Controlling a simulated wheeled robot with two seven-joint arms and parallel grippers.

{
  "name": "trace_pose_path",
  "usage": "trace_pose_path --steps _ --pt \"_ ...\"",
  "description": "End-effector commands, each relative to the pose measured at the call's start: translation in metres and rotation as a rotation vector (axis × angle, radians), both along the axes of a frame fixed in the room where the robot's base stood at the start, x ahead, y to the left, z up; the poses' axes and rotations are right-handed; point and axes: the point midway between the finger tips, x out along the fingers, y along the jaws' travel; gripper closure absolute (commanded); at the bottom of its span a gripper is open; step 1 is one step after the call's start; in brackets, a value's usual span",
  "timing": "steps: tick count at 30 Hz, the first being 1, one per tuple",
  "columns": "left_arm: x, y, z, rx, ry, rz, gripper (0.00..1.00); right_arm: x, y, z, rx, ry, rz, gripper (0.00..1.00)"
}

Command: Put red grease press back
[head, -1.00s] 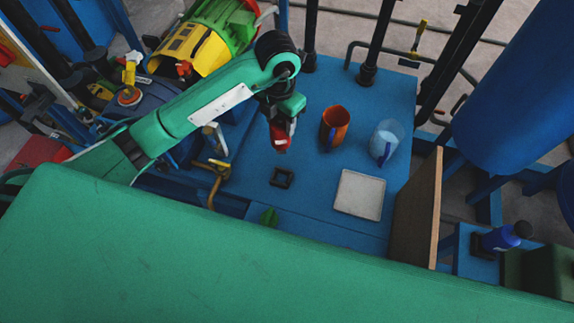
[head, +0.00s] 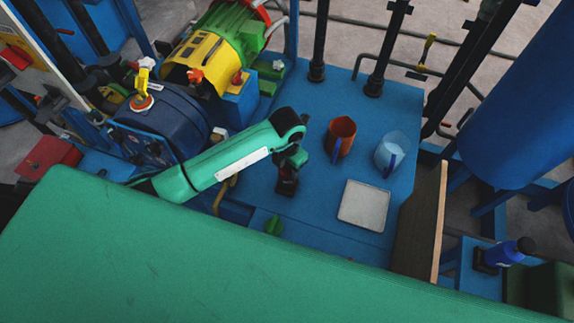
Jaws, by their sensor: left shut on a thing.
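My left gripper (head: 291,162) reaches down over the blue table, shut on the red grease press (head: 288,175). Only a small, dark reddish part of the press shows below the fingers. The black square holder (head: 285,189) on the table is right under the press and mostly covered. The press looks to be at or in the holder, but I cannot tell how deep it sits. My right gripper is not in view.
A white square tray (head: 363,205) lies nearer. A wooden board (head: 419,222) stands at the table's right edge. A blue bottle (head: 506,252) stands beyond it.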

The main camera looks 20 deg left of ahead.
Motion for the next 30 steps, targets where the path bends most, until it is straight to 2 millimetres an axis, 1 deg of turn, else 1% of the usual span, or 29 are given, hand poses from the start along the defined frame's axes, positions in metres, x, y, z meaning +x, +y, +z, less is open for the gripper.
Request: trace_pose_path --steps 2,8,12,13,15,16,25,28,30 --pt "0.001 0.000 -0.005 0.000 -0.002 0.000 1.00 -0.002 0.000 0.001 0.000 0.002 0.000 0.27" --pt "0.001 0.000 -0.006 0.001 -0.004 -0.001 1.00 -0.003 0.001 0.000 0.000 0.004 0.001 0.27" --pt "0.001 0.000 -0.010 0.001 -0.003 -0.001 1.00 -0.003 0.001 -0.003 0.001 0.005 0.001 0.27" --pt "0.000 0.000 -0.010 0.001 -0.002 -0.001 0.48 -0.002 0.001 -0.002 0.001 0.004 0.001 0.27" --pt "0.000 0.000 -0.009 0.000 -0.001 -0.001 0.35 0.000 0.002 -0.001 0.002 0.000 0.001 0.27" --pt "0.000 0.000 -0.009 0.000 -0.001 -0.001 0.30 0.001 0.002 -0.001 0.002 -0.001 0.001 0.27" --pt "0.000 0.000 -0.008 0.000 -0.001 0.000 0.30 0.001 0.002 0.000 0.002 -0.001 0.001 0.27" --pt "0.001 0.001 -0.002 0.001 -0.004 -0.001 0.30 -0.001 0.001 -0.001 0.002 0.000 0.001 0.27" --pt "0.001 0.000 0.008 -0.001 -0.005 -0.002 0.30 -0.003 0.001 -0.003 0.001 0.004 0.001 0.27"
